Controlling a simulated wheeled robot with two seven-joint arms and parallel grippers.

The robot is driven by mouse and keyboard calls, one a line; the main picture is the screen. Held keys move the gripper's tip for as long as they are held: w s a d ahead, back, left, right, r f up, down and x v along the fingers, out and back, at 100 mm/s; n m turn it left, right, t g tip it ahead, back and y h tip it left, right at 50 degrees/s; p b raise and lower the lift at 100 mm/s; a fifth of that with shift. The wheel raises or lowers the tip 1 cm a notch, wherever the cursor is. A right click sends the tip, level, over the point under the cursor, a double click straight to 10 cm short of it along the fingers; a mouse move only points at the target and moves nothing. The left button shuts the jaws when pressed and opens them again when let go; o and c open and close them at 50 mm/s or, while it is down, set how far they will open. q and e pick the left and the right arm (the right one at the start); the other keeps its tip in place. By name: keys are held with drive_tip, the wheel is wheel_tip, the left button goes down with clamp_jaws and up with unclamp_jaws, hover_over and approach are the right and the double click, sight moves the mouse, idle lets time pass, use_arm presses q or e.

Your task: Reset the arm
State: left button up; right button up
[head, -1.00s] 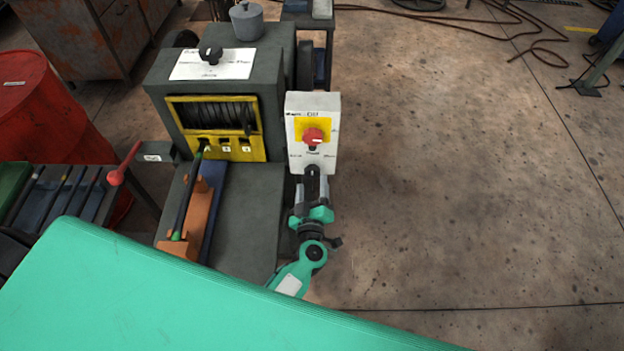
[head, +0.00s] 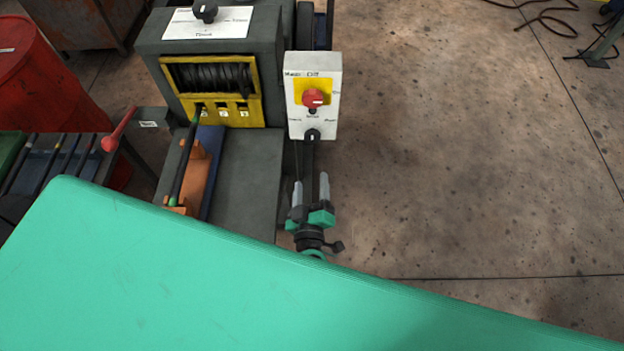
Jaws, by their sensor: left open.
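My left gripper (head: 311,183) is in the head view, below the white switch box (head: 325,72). Its two grey fingers point up in the picture, apart, with nothing seen between them. A gap separates them from the black knob (head: 312,135) at the bottom of the box. The box also carries a red knob (head: 313,98) on a yellow plate. Most of my left arm is hidden behind a large green surface in front. My right gripper is not in view.
The grey capstan machine (head: 268,45) with its wound drum (head: 212,77) stands left of the box. An orange block (head: 197,170) lies on its bed. A red lever (head: 112,140) and red drum (head: 35,75) are further left.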

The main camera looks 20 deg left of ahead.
use_arm(q)
drive_tip(key=s+d+f+m+g+h, duration=0.1)
drive_tip(key=s+f+m+g+h, duration=0.15)
drive_tip(key=f, duration=0.75)
drive_tip(key=s+f+m+g+h, duration=0.2)
drive_tip(key=s+f+m, duration=0.2)
drive_tip(key=f, duration=0.6)
drive_tip(key=s+d+f+m+g+h, duration=0.1)
drive_tip(key=s+f+m+g+h, duration=0.15)
drive_tip(key=f, duration=0.75)
drive_tip(key=s+a+f+m+g, duration=0.1)
drive_tip(key=s+a+f+g, duration=0.2)
drive_tip(key=s, duration=0.6)
drive_tip(key=s+a+f+m+g+y, duration=0.1)
drive_tip(key=s+a+f+g, duration=0.2)
drive_tip(key=s+a+f, duration=0.4)
drive_tip(key=s+a+f+m+g+y, duration=0.1)
drive_tip(key=s+a+f+m+g, duration=0.1)
drive_tip(key=s+a+f, duration=0.3)
drive_tip(key=s+f+g, duration=0.1)
drive_tip(key=s+f, duration=0.3)
drive_tip(key=s, duration=0.1)
drive_tip(key=shift+s+a+f, duration=0.15)
drive_tip(key=shift+s+a, duration=0.15)
drive_tip(key=shift+s, duration=0.1)
